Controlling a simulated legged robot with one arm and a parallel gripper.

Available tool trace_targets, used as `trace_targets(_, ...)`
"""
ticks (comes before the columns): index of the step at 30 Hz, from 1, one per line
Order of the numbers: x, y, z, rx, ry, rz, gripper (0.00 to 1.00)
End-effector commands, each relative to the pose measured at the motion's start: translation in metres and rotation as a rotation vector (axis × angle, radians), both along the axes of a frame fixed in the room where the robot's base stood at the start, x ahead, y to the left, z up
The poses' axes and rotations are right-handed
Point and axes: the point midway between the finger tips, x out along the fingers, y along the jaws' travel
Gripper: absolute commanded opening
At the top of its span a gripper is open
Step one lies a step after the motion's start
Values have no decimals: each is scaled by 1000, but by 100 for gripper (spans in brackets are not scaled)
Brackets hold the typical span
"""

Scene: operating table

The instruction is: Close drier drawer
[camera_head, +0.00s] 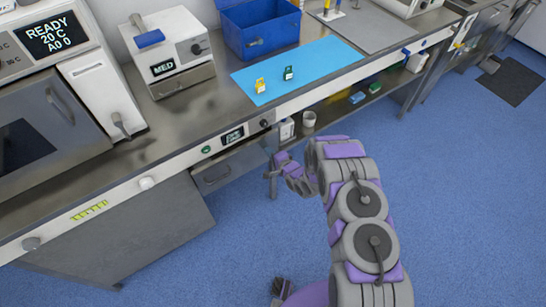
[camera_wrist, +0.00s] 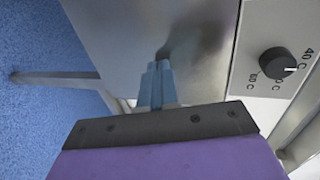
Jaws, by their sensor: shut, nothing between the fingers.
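The drier drawer (camera_head: 238,162) is a grey metal front with a bar handle (camera_head: 216,181), below the counter's control strip in the head view. It appears to stand out from under the strip; how far, I cannot tell. In the wrist view its metal face (camera_wrist: 125,40) fills the upper middle, and a bar (camera_wrist: 60,77), likely the handle, is at the left. My gripper (camera_head: 271,176) is at the drawer's right side in the head view. In the wrist view its blue-grey fingers (camera_wrist: 157,82) are together and empty, close to the metal face; contact is unclear.
The control strip has a small display (camera_head: 232,136) and a dark knob (camera_head: 265,124); the temperature knob shows close in the wrist view (camera_wrist: 276,62). Right of the drawer is an open shelf (camera_head: 335,118) with small items. Blue floor (camera_head: 460,200) is free at right.

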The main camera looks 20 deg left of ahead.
Motion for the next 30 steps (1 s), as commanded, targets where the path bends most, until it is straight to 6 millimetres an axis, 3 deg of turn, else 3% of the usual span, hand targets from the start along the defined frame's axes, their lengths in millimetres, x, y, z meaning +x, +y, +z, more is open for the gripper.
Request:
trace_targets(11, 2, 1, 0, 0, -1, 0, 0)
trace_targets(24, 28, 34, 0, 0, -2, 2, 0)
trace_targets(30, 31, 37, 0, 0, -1, 0, 0)
